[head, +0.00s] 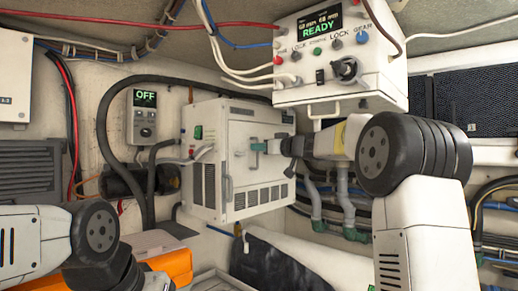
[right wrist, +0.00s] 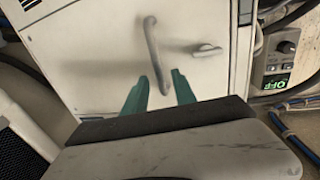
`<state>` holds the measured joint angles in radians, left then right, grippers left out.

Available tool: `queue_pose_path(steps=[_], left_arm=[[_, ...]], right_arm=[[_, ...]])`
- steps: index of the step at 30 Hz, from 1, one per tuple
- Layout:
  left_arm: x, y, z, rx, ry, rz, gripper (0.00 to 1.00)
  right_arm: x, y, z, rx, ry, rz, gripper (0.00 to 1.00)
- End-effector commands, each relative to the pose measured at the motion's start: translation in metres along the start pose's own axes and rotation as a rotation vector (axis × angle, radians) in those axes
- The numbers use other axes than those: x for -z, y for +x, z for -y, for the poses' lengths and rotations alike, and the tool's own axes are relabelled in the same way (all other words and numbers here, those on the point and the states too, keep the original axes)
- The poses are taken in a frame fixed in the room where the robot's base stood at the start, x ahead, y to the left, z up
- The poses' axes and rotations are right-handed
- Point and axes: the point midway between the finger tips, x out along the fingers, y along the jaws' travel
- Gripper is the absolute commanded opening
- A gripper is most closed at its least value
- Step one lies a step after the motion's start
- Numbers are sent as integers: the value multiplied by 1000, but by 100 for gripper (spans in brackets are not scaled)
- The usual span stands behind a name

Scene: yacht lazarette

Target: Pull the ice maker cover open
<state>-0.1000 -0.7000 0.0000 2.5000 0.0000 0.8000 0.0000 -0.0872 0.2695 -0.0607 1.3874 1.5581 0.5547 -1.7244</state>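The ice maker (head: 212,125) is a white box on the back wall in the head view, with vents low on its front. Its cover looks shut. In the right wrist view the white cover (right wrist: 105,50) fills the top, with a curved grey bar handle (right wrist: 153,50) and a small latch (right wrist: 207,51) to its right. My right gripper (head: 258,147) is in front of the cover in the head view. In the right wrist view its green fingers (right wrist: 160,92) stand apart on either side of the handle's near end; contact is unclear. My left arm shows at lower left, its gripper out of view.
A white control box reading READY (head: 335,50) hangs above my right arm. A small OFF panel (head: 145,115) is on the wall to the left of the ice maker. Black hoses, pipes and an orange case (head: 165,262) lie around and below it.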

Motion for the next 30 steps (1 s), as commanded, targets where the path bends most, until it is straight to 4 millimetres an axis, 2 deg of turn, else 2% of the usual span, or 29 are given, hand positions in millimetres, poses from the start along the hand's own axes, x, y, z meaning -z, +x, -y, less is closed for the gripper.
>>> queue_pose_path(steps=[7, 12, 30], left_arm=[[0, 0, 0, 0, 0, 0, 0], [0, 0, 0, 0, 0, 0, 0], [0, 0, 0, 0, 0, 0, 0]], right_arm=[[0, 1, 0, 0, 0, 1, 33], [0, 1, 0, 0, 0, 1, 0], [0, 1, 0, 0, 0, 1, 0]])
